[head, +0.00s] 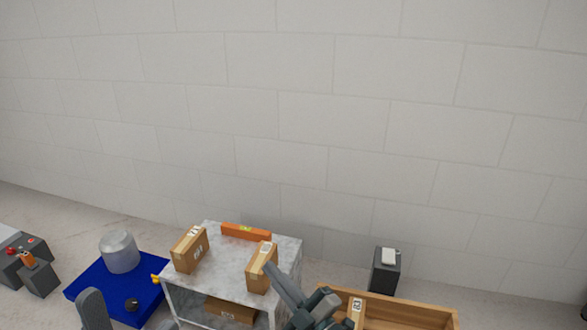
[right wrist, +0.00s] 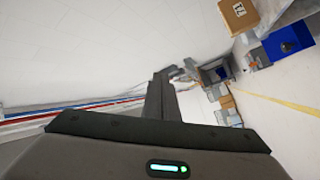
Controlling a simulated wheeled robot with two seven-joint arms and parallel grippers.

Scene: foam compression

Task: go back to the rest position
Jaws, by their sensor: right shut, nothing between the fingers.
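My right gripper (head: 270,268) is at the bottom middle of the head view, its fingers pointing up and left. They overlap the lower edge of the right cardboard box (head: 260,258) in the picture; I cannot tell whether they touch it. In the right wrist view the gripper (right wrist: 162,78) is shut, with nothing held between its fingers.
A table (head: 215,268) bears two boxes and an orange level (head: 245,232). A blue platform (head: 85,287) with a grey cylinder (head: 119,252) stands left. A wooden crate (head: 415,309) and a dark pedestal (head: 384,275) stand right. A wall closes off the back.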

